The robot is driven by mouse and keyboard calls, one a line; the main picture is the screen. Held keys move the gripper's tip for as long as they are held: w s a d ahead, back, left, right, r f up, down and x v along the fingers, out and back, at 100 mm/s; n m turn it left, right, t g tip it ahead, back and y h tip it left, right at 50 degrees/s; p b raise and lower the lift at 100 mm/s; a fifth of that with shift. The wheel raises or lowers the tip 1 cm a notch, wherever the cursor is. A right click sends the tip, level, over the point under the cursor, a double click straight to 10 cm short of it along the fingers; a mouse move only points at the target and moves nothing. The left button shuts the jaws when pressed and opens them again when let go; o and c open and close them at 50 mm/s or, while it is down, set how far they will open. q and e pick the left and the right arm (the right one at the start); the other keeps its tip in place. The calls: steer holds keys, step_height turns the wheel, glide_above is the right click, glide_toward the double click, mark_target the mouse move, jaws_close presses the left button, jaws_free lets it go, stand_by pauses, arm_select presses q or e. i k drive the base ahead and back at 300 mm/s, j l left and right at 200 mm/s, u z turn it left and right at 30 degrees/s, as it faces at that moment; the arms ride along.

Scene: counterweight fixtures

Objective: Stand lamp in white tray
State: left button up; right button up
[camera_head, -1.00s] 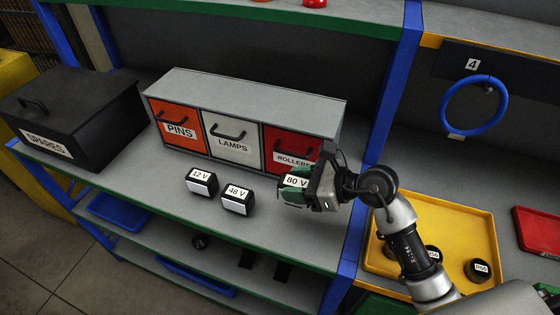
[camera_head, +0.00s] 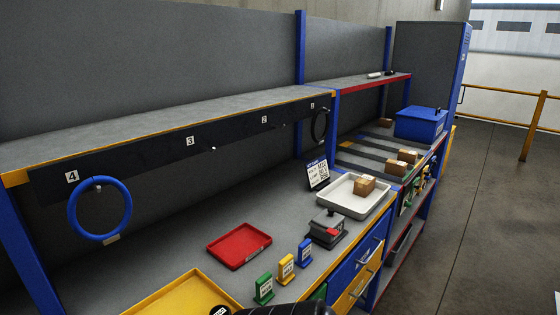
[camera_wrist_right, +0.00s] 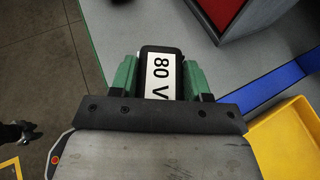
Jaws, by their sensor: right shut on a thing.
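The white tray (camera_head: 345,205) lies on the bench at right of centre in the head view, with a cardboard box (camera_head: 364,186) in it. My right gripper (camera_wrist_right: 163,80) is shut on a black block with a white label reading 80 V (camera_wrist_right: 162,72); the block sits between its green fingers. Whether this block is the lamp I cannot tell. A dark shape at the left edge of the wrist view may be my left gripper (camera_wrist_right: 17,132), but its jaws are unclear.
A red tray (camera_head: 238,244), a yellow tray (camera_head: 180,300), small green (camera_head: 264,289), yellow (camera_head: 286,269) and blue (camera_head: 305,253) stands and a grey device (camera_head: 327,228) occupy the bench before the white tray. A blue ring (camera_head: 100,208) hangs at hook 4. A small sign (camera_head: 317,174) stands behind.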

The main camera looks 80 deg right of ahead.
mark_target(348, 191)
steer(key=k+z, duration=0.3)
steer(key=k+l+z, duration=0.1)
steer(key=k+z, duration=0.2)
steer(key=l+z, duration=0.35)
steer(key=l, duration=0.4)
steer(key=i+l+z, duration=0.1)
steer(key=l+z, duration=0.25)
steer(key=l, duration=0.35)
